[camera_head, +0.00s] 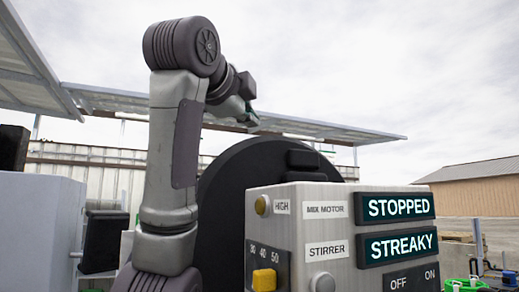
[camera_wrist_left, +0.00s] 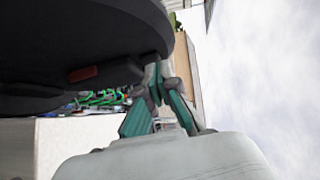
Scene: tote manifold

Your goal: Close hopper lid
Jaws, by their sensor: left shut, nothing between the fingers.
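The hopper lid (camera_head: 240,180) looks like a large black disc, standing up behind the control box in the head view. Its lower part is hidden by the box and my left arm. In the left wrist view the black lid (camera_wrist_left: 70,40) fills the upper left, with a small reddish-brown patch on a block at its edge. My left gripper (camera_head: 248,118) is above the lid's upper edge in the head view. In the left wrist view its green-padded fingers (camera_wrist_left: 154,75) are shut and empty, close beside the lid's edge; I cannot tell whether they touch it. My right gripper is not in view.
A metal control box (camera_head: 316,195) stands in front of the lid; its displays read STOPPED and STREAKY. A yellow knob (camera_head: 264,280) is on its front. A grey cabinet (camera_head: 40,225) is at left. Green items (camera_head: 462,285) lie at lower right. Open sky surrounds the gripper's right side.

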